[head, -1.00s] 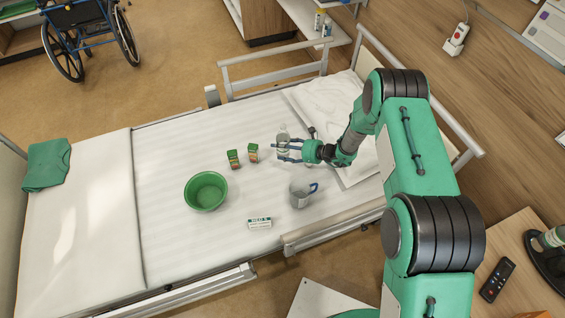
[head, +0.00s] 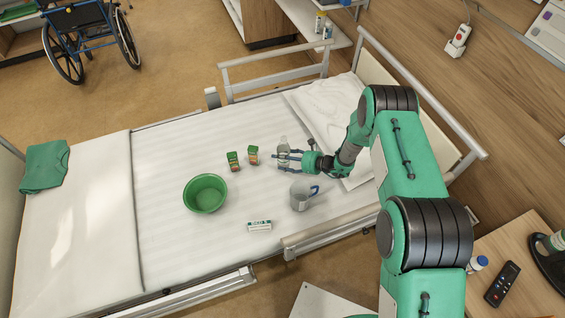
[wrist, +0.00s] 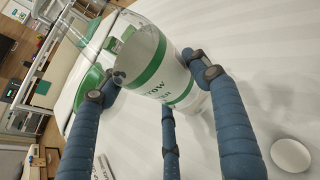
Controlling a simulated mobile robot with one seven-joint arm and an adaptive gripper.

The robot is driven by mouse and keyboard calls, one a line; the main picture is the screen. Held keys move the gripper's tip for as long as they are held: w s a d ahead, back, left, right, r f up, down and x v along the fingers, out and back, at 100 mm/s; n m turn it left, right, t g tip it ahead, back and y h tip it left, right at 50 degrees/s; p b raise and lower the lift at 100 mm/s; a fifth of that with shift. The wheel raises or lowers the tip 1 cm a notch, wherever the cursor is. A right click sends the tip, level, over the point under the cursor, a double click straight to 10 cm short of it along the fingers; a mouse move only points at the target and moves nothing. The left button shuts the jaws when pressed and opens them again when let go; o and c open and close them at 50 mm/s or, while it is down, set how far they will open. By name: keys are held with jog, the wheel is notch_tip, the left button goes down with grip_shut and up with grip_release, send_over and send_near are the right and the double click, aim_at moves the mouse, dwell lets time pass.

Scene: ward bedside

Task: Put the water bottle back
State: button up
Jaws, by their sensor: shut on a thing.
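The water bottle (head: 283,147) is clear, with a white label and green bands that show in the wrist view (wrist: 155,65). It is over the bed, right of two small green-topped cartons. My gripper (head: 286,157) has its blue fingers closed around the bottle from the right. In the wrist view, the fingers (wrist: 150,82) press on the label from both sides, and a third finger is below. The bottle looks upright in the head view. I cannot tell whether its base touches the bed.
On the bed (head: 165,240) are a green bowl (head: 205,194), cartons (head: 234,161) (head: 253,155), a grey mug with a blue handle (head: 299,197) and a small white-green box (head: 259,226). Bed rails (head: 275,70) border it. A bedside table (head: 513,235) holds a remote (head: 502,284) and a blue-capped bottle (head: 478,263).

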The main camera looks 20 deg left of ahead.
jog(key=shift+f, duration=1.15)
jog(key=shift+f, duration=0.1)
jog(key=o, duration=1.4)
jog(key=shift+v, duration=0.75)
jog(key=p+v, duration=0.2)
jog(key=v, duration=0.8)
jog(key=shift+d+r, duration=0.2)
jog(key=shift+r, duration=0.05)
